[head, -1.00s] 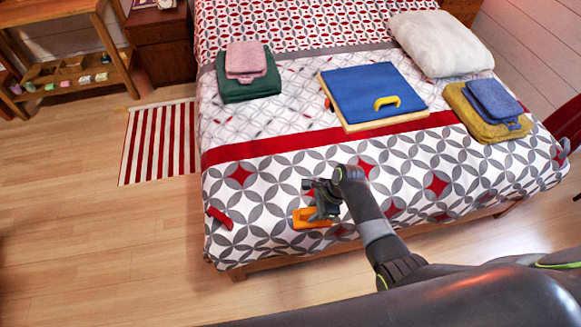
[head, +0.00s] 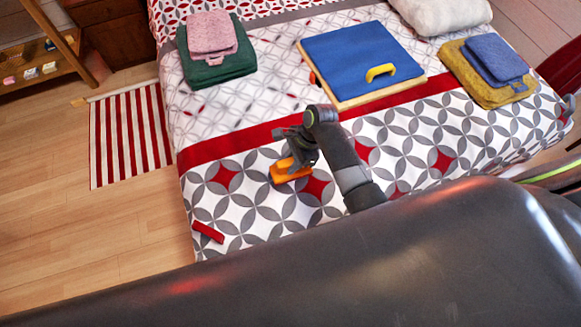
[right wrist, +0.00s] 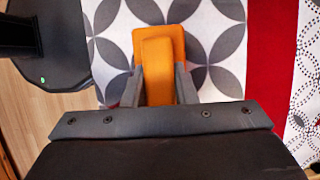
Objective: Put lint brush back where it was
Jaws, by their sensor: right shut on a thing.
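The orange lint brush (head: 290,172) has a flat rectangular head and a raised handle. My right gripper (head: 297,158) is shut on it, above the near left part of the patterned bed. In the right wrist view, the two fingers (right wrist: 158,88) flank the brush's handle (right wrist: 158,60), and its flat head (right wrist: 158,33) lies under and beyond it. Patterned bedspread shows around the head. I cannot tell whether the brush touches the bedspread. My left gripper is out of view.
A blue folded cloth (head: 355,52) on a board bears a yellow handle-like piece (head: 381,72). Green and pink towels (head: 215,67) lie left, yellow and blue ones (head: 492,75) right. A small red strip (head: 208,232) lies near the bed's front left corner. Bedspread (head: 240,203) between is clear.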

